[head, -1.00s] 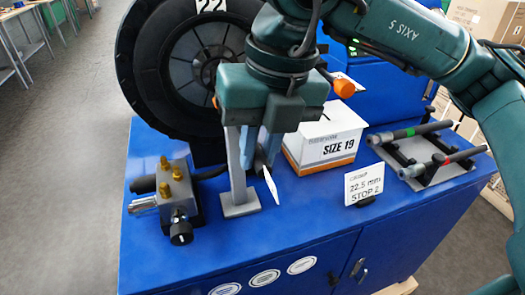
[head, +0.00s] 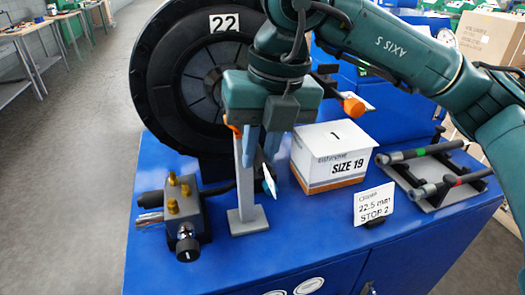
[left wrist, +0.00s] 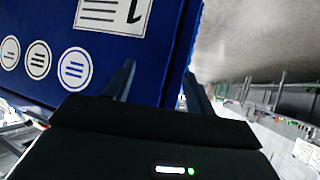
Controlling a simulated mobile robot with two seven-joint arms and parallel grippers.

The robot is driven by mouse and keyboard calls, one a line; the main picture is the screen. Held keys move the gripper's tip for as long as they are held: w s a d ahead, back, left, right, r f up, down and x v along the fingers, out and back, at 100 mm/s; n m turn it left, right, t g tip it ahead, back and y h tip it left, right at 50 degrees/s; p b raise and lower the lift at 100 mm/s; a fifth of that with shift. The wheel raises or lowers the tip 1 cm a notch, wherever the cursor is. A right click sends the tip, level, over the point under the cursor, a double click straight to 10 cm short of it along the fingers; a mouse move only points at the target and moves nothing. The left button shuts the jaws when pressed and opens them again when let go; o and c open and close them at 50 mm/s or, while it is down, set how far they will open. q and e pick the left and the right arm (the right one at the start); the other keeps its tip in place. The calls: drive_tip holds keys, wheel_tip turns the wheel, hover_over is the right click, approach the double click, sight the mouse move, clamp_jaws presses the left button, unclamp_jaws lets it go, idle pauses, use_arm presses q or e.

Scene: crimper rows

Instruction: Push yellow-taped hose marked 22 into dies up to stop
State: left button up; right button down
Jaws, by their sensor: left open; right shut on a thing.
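The black round crimper (head: 165,90) stands at the back of the blue bench, with a "22" plate on its rim. My right gripper (head: 262,148) is shut in front of it, near the top of a grey post. It holds a dark hose (head: 260,163), mostly hidden by the fingers; a white tag (head: 269,183) hangs from it. I cannot see yellow tape or read a number on the tag. The dies and the hose's far end are hidden behind my arm. My left gripper (left wrist: 160,85) is open and empty in the left wrist view, beside the blue cabinet front.
The grey post (head: 243,195) rises from the bench (head: 300,238). A valve block (head: 185,215) with a black knob sits left of it. A SIZE 19 box (head: 335,160), a "22.5 mm STOP 2" card (head: 374,204) and a rack (head: 455,193) with green- and red-taped hoses are to the right.

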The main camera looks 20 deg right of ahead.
use_arm(q)
drive_tip(key=shift+d+f, duration=0.1)
drive_tip(key=shift+f, duration=0.7)
use_arm(e)
drive_tip(key=shift+w, duration=0.15)
drive_tip(key=shift+r+p, duration=0.3)
drive_tip(key=shift+p, duration=0.1)
use_arm(q)
drive_tip(key=shift+s+r, duration=0.25)
drive_tip(key=shift+r, duration=0.05)
use_arm(e)
drive_tip(key=shift+r, duration=0.3)
use_arm(q)
drive_tip(key=shift+s, duration=0.1)
use_arm(e)
drive_tip(key=c, duration=1.4)
unclamp_jaws()
drive_tip(key=shift+p, duration=0.3)
drive_tip(key=shift+c, duration=0.2)
drive_tip(key=o, duration=1.4)
drive_tip(key=shift+c, duration=0.2)
use_arm(q)
drive_tip(key=shift+w+r, duration=0.4)
drive_tip(key=shift+w, duration=0.05)
use_arm(e)
drive_tip(key=shift+r, duration=0.15)
